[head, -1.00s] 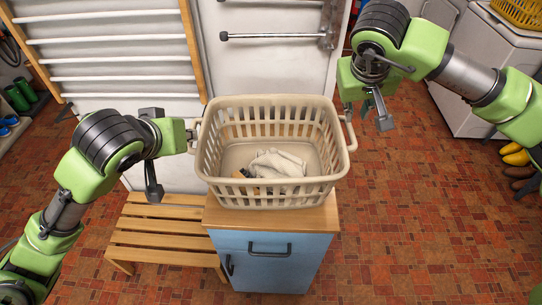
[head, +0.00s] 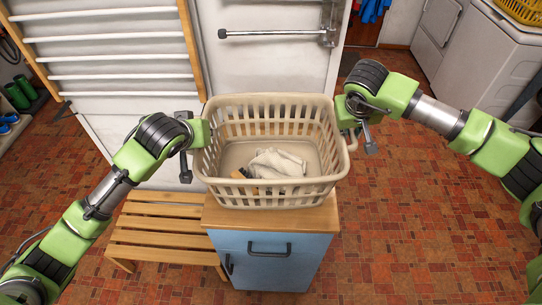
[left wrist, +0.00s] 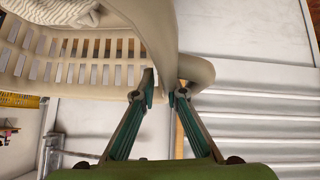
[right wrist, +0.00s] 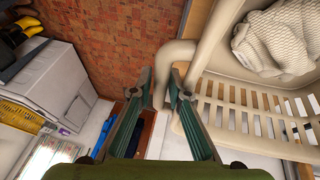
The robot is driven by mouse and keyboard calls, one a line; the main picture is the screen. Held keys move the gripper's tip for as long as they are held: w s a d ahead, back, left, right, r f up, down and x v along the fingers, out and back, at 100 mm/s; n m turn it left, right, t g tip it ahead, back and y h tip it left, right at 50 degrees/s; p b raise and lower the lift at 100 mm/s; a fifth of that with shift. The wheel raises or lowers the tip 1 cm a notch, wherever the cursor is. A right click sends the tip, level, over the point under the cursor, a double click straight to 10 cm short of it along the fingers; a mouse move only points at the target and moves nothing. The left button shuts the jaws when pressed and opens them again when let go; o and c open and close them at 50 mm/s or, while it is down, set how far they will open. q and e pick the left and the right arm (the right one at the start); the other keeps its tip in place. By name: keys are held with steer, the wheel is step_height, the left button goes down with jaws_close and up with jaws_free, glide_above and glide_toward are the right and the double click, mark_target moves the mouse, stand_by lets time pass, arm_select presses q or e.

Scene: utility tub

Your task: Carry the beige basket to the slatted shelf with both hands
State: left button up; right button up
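The beige basket (head: 270,197) stands upright on the wooden top of a blue cabinet, with pale cloth (head: 275,163) inside. A low wooden slatted shelf (head: 158,238) is left of the cabinet. My left gripper (head: 203,136) is at the basket's left handle; in the left wrist view its fingers (left wrist: 165,93) are apart with the handle (left wrist: 197,70) at their tips. My right gripper (head: 350,132) is at the right handle; in the right wrist view its fingers (right wrist: 160,88) are apart, with the handle (right wrist: 193,53) running between them. Whether the fingers touch the handles cannot be told.
The blue cabinet (head: 270,262) stands close beside the slatted shelf. A wall rack with white bars (head: 100,48) is behind the shelf. White appliances (head: 490,55) stand at the right back. The tiled floor (head: 420,220) right of the cabinet is clear.

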arm_select(q)
steer(key=shift+s, duration=0.1)
arm_select(e)
steer(key=shift+s+a, duration=0.1)
steer(key=shift+s, duration=0.05)
